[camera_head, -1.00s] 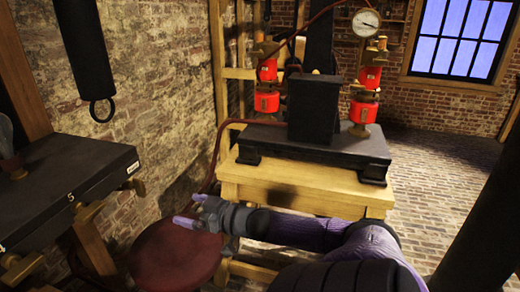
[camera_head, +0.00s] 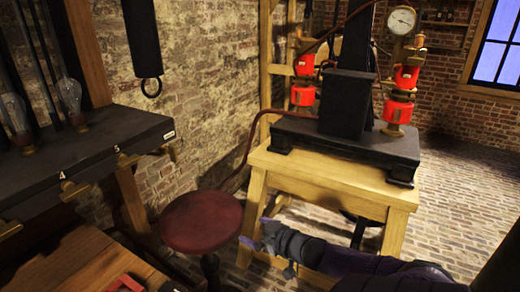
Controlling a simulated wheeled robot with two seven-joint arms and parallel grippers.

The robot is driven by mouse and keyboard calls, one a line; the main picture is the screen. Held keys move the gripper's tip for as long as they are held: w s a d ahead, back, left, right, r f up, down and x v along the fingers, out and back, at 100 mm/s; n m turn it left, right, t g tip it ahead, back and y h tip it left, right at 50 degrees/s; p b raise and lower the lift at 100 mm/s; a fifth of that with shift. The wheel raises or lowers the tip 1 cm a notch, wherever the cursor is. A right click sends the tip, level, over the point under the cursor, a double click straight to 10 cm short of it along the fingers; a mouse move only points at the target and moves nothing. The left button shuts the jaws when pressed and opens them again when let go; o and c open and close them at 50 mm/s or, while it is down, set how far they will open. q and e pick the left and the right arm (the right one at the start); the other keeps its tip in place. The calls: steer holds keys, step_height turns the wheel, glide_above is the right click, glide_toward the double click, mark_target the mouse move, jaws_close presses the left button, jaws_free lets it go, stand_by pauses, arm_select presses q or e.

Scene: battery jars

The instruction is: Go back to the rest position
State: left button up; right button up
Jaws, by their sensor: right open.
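My right gripper (camera_head: 255,233) is low in the head view, with its two purple fingertips spread apart and nothing between them. It is in front of the wooden table (camera_head: 330,180) and just right of the round dark red stool (camera_head: 202,220). I cannot tell whether it touches either. My right arm reaches in from the bottom right. My left gripper is not in view. Red battery jars stand on both sides of the black apparatus (camera_head: 345,103): one group at its left (camera_head: 304,94) and one at its right (camera_head: 398,111).
A black bench (camera_head: 75,155) with glass bulbs (camera_head: 70,94) stands at the left. A wooden surface (camera_head: 65,265) with a red item (camera_head: 126,284) is at the bottom left. A round gauge (camera_head: 402,19) is above the right jars. Brick floor is clear at the right.

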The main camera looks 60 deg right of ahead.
steer(key=shift+f, duration=0.1)
steer(key=s+a+f+g, duration=0.4)
steer(key=s+f, duration=0.3)
steer(key=f, duration=0.4)
steer(key=s+a+f+g, duration=0.3)
steer(key=s+f, duration=0.5)
steer(key=f, duration=0.2)
steer(key=s+a+f+n+g, duration=0.1)
steer(key=s+a+f+g, duration=0.2)
steer(key=s+a+f, duration=0.2)
steer(key=s+a+f+n+g+y, duration=0.1)
steer(key=s+a+f+g, duration=0.3)
steer(key=s+a, duration=0.6)
steer(key=a+n, duration=0.1)
steer(key=a, duration=0.2)
steer(key=shift+s+a+f+y, duration=0.3)
steer(key=shift+a+f, duration=0.05)
